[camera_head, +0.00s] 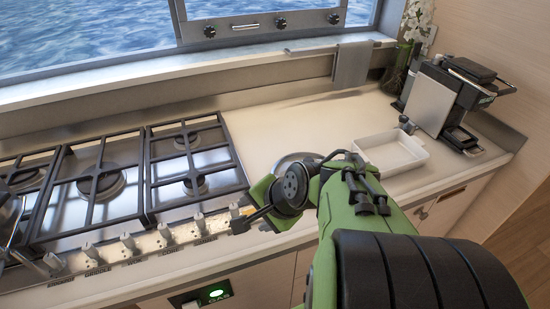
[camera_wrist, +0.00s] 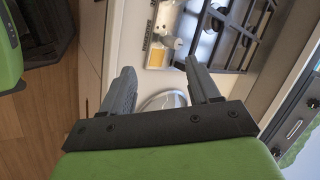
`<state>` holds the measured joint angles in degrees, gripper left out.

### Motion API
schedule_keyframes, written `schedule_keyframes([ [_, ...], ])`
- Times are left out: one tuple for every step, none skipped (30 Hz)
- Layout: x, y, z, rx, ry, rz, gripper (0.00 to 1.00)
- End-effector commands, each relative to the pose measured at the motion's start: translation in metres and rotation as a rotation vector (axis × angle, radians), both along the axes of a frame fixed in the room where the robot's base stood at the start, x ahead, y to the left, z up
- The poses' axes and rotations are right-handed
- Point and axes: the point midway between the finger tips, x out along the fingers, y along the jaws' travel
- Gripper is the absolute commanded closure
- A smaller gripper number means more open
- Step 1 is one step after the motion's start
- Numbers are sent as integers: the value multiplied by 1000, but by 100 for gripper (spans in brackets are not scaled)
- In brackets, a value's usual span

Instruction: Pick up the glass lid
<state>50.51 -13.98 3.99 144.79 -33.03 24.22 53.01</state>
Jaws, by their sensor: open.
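The glass lid (camera_head: 292,159) lies on the pale counter just right of the stove, partly hidden behind my arm in the head view. In the wrist view the clear round lid (camera_wrist: 165,99) shows between the fingers, its lower part hidden by the gripper body. My gripper (camera_wrist: 159,68) is open, with a finger on each side of the lid in that picture and nothing held. I cannot tell how far above the lid it is. In the head view its dark end (camera_head: 241,222) shows over the counter's front edge.
The gas stove (camera_head: 145,180) with black grates and front knobs fills the left. A white dish (camera_head: 392,152) stands to the right, with a coffee machine (camera_head: 440,100) behind it. A grey cloth (camera_head: 352,65) hangs at the window ledge. The counter behind the lid is clear.

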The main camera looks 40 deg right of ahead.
Motion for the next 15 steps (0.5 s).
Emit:
schedule_keyframes([
  [4, -15, -18, 92, -16, -122, 39],
  [7, -24, -24, 155, -34, -199, 39],
  [11, -37, -32, 248, -62, -313, 39],
  [13, -48, -37, 324, -89, -404, 39],
  [15, -60, -42, 403, -118, -496, 39],
  [16, -78, -48, 513, -162, -619, 39],
  [15, -92, -52, 596, -199, -711, 39],
  [13, -106, -55, 681, -240, -802, 39],
  [9, -126, -57, 796, -300, -918, 39],
  [5, -141, -59, 879, -345, -998, 39],
  [0, -155, -60, 959, -390, -1071, 39],
  [-8, -172, -60, 1058, -450, -1155, 39],
  [-14, -184, -60, 1122, -491, -1208, 39],
  [-19, -193, -59, 1179, -526, -1250, 39],
  [-26, -203, -58, 1240, -567, -1294, 39],
])
